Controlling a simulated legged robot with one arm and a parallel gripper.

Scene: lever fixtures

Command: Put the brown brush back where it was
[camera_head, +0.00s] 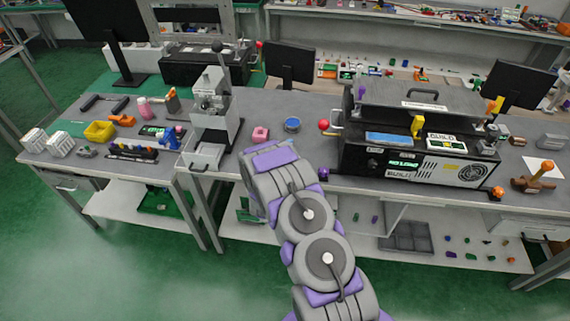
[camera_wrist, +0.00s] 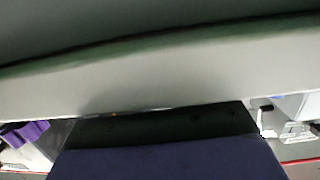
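A brown object with a rounded orange top (camera_head: 540,175) lies at the right end of the bench in the head view. It may be the brown brush, but its shape is too small to be sure. My arm reaches up from the bottom of the head view to the bench's front edge, and its fingers are not visible there. In the wrist view a dark blue block, perhaps part of my gripper (camera_wrist: 170,155), fills the bottom centre under a broad grey edge. No fingertips and no held thing can be made out.
A black machine (camera_head: 420,150) with a red-knobbed lever (camera_head: 324,125) stands right of my arm. A grey lever press (camera_head: 213,105) stands to the left.

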